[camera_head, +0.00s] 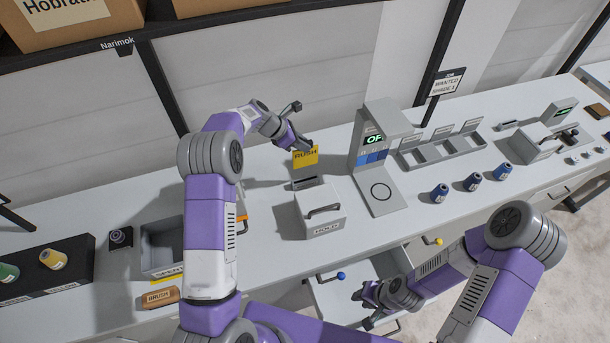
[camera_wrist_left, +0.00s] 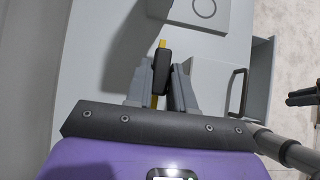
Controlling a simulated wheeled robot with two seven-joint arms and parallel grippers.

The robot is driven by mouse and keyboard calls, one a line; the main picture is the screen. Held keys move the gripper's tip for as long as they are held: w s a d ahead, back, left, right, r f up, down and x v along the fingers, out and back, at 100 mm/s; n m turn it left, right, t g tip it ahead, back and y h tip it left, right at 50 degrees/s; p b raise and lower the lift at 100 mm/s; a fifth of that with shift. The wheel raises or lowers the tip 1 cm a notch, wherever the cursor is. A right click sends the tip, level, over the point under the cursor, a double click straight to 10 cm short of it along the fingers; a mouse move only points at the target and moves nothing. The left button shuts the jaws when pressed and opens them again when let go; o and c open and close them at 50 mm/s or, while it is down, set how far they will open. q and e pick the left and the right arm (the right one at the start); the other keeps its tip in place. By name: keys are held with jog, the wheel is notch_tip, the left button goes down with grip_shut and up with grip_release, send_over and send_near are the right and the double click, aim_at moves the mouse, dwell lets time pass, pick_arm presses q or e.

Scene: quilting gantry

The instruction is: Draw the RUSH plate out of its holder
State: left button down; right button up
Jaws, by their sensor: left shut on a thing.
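The yellow RUSH plate (camera_head: 305,158) is upright in my left gripper (camera_head: 301,146), which is shut on it. Its lettered face shows in the head view; in the left wrist view the plate (camera_wrist_left: 162,44) is seen edge-on between the fingers (camera_wrist_left: 162,85). The small dark holder (camera_head: 306,183) stands on the bench just below the plate, and a gap shows between them in the head view. My right gripper (camera_head: 362,308) is low at the front by the drawer, its fingers apart and empty.
A grey box marked HOLD with a handle (camera_head: 321,214) stands just in front of the holder. A grey device with a lit display (camera_head: 381,150) is to the right. An open drawer (camera_head: 340,294) juts out below the bench. A grey bin (camera_head: 160,262) is at left.

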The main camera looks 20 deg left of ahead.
pick_arm(q)
jog(key=shift+d, duration=0.1)
jog(key=s+d+b, duration=0.3)
jog(key=s+d, duration=0.4)
jog(key=s, duration=0.4)
jog(key=s+d+b, duration=0.3)
jog(key=s+d, duration=0.5)
jog(key=s, duration=0.4)
jog(key=shift+s+d, duration=0.15)
jog(key=shift+d, duration=0.15)
dwell(1.7)
dwell(0.4)
